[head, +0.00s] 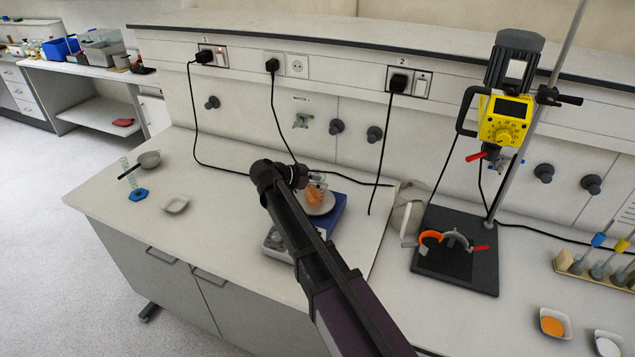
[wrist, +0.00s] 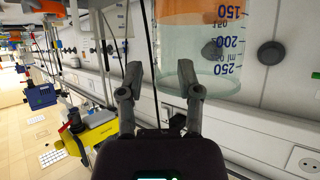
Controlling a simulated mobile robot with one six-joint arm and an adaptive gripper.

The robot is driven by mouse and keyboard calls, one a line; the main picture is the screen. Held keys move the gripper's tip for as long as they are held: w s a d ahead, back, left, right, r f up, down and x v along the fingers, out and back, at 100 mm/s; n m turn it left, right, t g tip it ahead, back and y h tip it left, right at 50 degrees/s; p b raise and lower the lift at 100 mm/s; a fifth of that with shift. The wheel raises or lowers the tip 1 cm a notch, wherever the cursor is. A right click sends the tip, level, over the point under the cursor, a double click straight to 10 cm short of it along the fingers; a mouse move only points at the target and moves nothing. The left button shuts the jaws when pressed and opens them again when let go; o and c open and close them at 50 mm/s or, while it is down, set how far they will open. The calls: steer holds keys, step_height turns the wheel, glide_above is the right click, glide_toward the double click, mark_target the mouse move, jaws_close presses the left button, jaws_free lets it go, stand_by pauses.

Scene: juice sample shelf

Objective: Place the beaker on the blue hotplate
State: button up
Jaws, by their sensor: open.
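The beaker (head: 317,194) is clear glass with orange contents and appears to stand upright on the pale round plate of the blue hotplate (head: 335,214). My arm partly covers both in the head view. The beaker also fills the upper right of the wrist view (wrist: 222,62), which looks inverted, with its graduations and rim showing. My gripper (head: 297,177) is beside the beaker, left of it in the head view. In the wrist view its two fingers (wrist: 159,68) are apart with nothing held; the right finger overlaps the beaker's edge.
A stirrer stand (head: 458,262) with a yellow motor head (head: 503,121) is to the right. A grey-white jug (head: 408,207) stands between it and the hotplate. Cables hang along the back wall.

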steer(key=shift+r, duration=0.1)
steer(key=shift+a+r, duration=0.1)
steer(key=shift+r, duration=0.05)
steer(key=p+v, duration=0.6)
steer(key=v, duration=0.5)
steer(key=shift+s+a, duration=0.25)
steer(key=shift+a, duration=0.05)
stand_by(0.3)
steer(key=s+d+f+n+g+y, duration=0.2)
steer(key=s+d, duration=0.4)
steer(key=d, duration=0.4)
steer(key=s+d+f+n+g+y, duration=0.2)
steer(key=s+d+f+n+y, duration=0.2)
steer(key=d, duration=0.6)
steer(key=s+d+f+n+g+y, duration=0.2)
steer(key=s+d+f+n+y, duration=0.1)
steer(key=s+d, duration=0.5)
steer(key=d+n+y, duration=0.1)
steer(key=d+n, duration=0.1)
steer(key=shift+d+f+n, duration=0.2)
steer(key=shift+f+n, duration=0.1)
